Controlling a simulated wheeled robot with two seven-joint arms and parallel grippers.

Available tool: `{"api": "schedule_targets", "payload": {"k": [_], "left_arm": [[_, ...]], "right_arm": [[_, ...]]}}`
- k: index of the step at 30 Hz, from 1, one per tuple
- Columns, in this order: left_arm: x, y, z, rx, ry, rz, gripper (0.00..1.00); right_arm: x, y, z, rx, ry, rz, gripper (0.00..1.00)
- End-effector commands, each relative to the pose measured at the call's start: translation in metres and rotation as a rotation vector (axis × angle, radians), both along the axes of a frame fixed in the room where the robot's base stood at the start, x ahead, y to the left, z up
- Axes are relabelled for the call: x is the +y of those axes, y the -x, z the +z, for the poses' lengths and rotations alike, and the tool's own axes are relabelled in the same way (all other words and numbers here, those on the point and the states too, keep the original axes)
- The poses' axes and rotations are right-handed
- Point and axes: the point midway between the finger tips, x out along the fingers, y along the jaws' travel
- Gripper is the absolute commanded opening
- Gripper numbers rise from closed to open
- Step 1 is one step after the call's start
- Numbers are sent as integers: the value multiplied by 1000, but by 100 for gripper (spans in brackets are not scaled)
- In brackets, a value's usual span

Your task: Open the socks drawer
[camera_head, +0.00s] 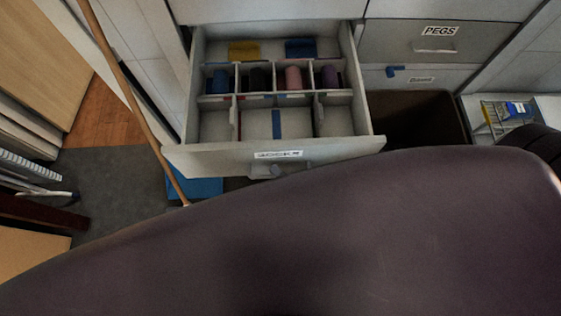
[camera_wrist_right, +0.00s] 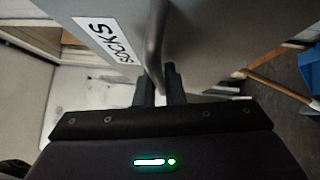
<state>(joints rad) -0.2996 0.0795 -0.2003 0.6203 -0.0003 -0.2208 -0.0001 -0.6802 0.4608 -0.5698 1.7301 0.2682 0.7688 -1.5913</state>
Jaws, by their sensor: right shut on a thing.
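The socks drawer (camera_head: 215,155) stands well out from its cabinet in the head view, its inside open to view. Its front carries a "SOCKS" label (camera_head: 279,154). Inside are dividers with several rolled socks (camera_head: 293,78) in a row of compartments. In the right wrist view, my right gripper (camera_wrist_right: 159,88) has its two dark fingers on either side of the metal drawer handle (camera_wrist_right: 154,45), shut on it. The "SOCKS" label (camera_wrist_right: 108,38) shows beside the handle there. My dark arm covers the lower part of the head view. My left gripper is not in view.
A "PEGS" drawer (camera_head: 400,42) is shut at the right, above a lower labelled drawer (camera_head: 437,78). A dark open bin or box (camera_head: 415,115) is right of the socks drawer. A wooden pole (camera_head: 135,95) leans at the left, near grey floor (camera_head: 115,175).

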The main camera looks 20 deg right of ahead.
Motion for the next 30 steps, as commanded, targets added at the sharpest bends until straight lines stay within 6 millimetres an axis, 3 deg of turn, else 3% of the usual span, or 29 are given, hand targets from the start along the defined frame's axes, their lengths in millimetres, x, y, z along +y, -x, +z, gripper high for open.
{"api": "schedule_targets", "payload": {"k": [2,3,5,14,24,30], "left_arm": [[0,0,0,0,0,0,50],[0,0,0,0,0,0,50],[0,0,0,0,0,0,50],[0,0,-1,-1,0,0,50],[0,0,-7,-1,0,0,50],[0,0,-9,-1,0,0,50]], "right_arm": [[0,0,-1,3,1,-1,0],[0,0,-1,3,1,-1,13],[0,0,-1,3,1,0,18],[-2,2,-1,3,1,0,18],[-27,48,-10,6,2,0,18],[-37,65,-12,3,1,-1,18]]}}
